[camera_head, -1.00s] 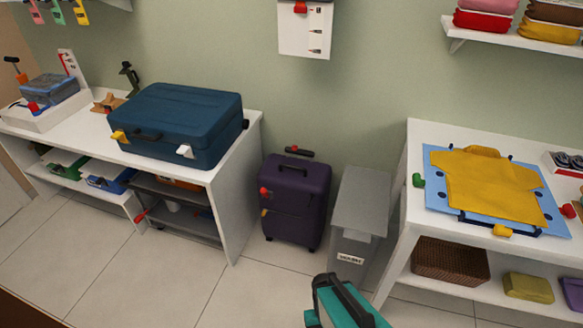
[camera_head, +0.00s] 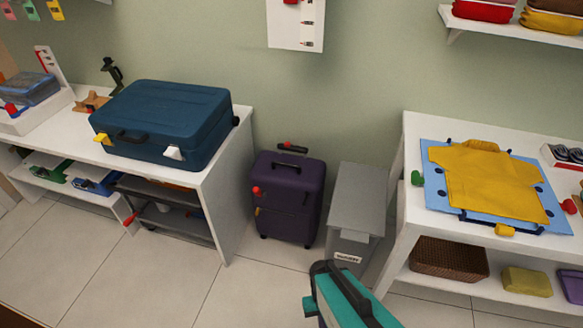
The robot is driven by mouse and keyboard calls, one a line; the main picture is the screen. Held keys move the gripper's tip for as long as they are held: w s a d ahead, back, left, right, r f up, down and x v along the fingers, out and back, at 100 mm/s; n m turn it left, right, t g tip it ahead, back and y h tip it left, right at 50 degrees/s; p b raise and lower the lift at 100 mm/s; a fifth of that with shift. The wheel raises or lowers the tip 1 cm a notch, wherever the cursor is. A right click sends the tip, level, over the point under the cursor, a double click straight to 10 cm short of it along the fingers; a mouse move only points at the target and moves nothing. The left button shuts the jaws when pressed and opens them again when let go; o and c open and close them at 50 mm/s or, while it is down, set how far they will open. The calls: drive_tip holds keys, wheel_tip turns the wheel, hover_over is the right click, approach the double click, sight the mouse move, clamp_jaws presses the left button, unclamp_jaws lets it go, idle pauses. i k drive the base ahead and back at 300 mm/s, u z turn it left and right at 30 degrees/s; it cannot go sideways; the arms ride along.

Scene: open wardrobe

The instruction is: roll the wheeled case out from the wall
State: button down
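The wheeled case (camera_head: 290,200) is dark purple and stands upright on the floor against the green wall. Its dark top handle with a red part (camera_head: 292,147) shows at its upper end, and a red knob sits on its left front edge. Small dark wheels show under it. My gripper (camera_head: 335,283), a teal and black shape, is at the bottom of the view, in front and to the right of the case and well apart from it. Its fingertips cannot be made out clearly, so I cannot tell whether it is open.
A grey bin (camera_head: 356,205) stands close to the case's right. A white bench (camera_head: 228,200) with a blue suitcase (camera_head: 165,122) on it is at the left. A white table (camera_head: 405,190) with a yellow shirt (camera_head: 490,180) is at the right. The floor in front of the case is clear.

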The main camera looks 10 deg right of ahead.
sight(292, 187)
drive_tip(key=u, duration=0.75)
drive_tip(key=i, duration=0.4)
drive_tip(key=u, duration=0.35)
